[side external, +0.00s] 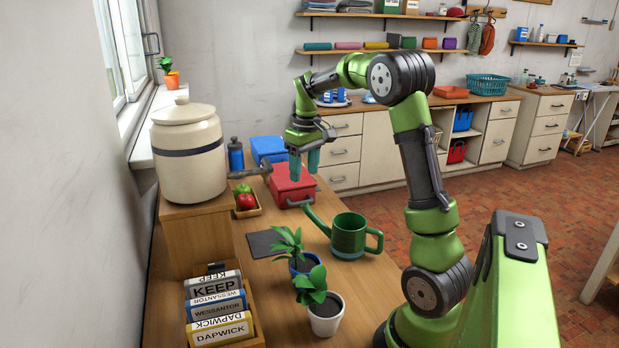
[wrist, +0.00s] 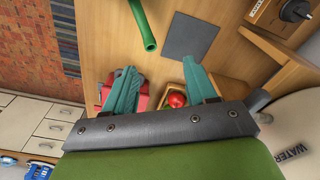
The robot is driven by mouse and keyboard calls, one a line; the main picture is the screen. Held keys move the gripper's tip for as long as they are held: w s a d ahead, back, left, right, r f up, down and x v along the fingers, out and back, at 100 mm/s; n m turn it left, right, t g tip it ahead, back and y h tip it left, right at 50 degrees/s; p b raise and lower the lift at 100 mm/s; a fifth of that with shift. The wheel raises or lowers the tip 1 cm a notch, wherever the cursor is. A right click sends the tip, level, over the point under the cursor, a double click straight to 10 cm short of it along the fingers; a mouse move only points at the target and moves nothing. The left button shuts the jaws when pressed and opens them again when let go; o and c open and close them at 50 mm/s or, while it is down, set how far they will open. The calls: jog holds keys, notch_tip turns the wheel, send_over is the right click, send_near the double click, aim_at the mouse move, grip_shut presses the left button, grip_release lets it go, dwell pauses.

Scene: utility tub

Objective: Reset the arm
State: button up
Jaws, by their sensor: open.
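My green arm bends over the wooden counter (side external: 345,275), with my gripper (side external: 304,168) hanging down at its far end. The two teal fingers are spread apart with nothing between them. In the side view they overlap the red box (side external: 292,190), which lies on the counter; the exact height above it is hard to tell. In the wrist view my gripper (wrist: 159,68) points at bare counter, with the red box partly hidden behind the left finger and a red fruit (wrist: 177,100) behind the right finger.
A green watering can (side external: 350,236), two potted plants (side external: 325,315), a dark square mat (side external: 266,243) and a fruit tray (side external: 257,210) stand on the counter. A large lidded crock (side external: 188,160) rises at left. A box of labelled packs (side external: 219,308) sits in front. Open air surrounds my gripper.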

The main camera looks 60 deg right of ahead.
jog(key=s+a+r+t+y, duration=0.1)
jog(key=s+a, duration=0.5)
jog(key=a, duration=0.8)
jog(key=s+a+r+t+y, duration=0.1)
jog(key=s+a+r+t, duration=0.2)
jog(key=a, duration=1.1)
jog(key=s+t, duration=0.2)
jog(key=s, duration=0.1)
jog(key=shift+a+m+t, duration=0.3)
jog(key=shift+r, duration=0.1)
